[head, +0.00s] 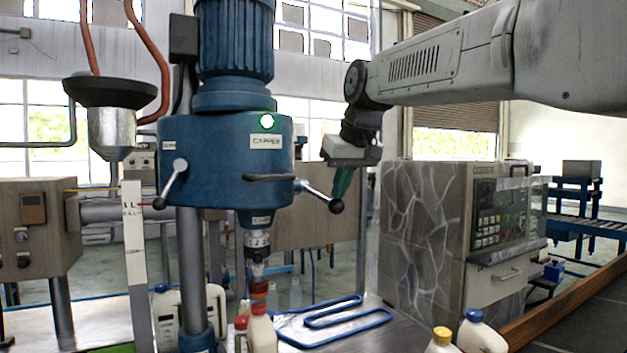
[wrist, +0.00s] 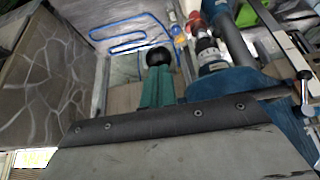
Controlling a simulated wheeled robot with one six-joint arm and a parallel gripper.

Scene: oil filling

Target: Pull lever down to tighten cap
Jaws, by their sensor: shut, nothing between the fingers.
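The blue capper machine (head: 222,160) stands left of centre in the head view, with a green light lit on its front. Its right-hand lever (head: 316,193) slants down to the right and ends in a black knob (head: 336,206). My gripper (head: 342,190), with green fingers, points down just above the knob. In the wrist view the shut fingers (wrist: 157,85) end at the black knob (wrist: 159,56); I cannot tell whether they touch it. The capping spindle (head: 258,245) is above a white bottle (head: 261,328) with a red cap.
A second lever (head: 172,183) is on the capper's left. A blue looped frame (head: 335,322) lies on the metal table. A stone-patterned cabinet (head: 420,225) with a control panel stands to the right of my gripper.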

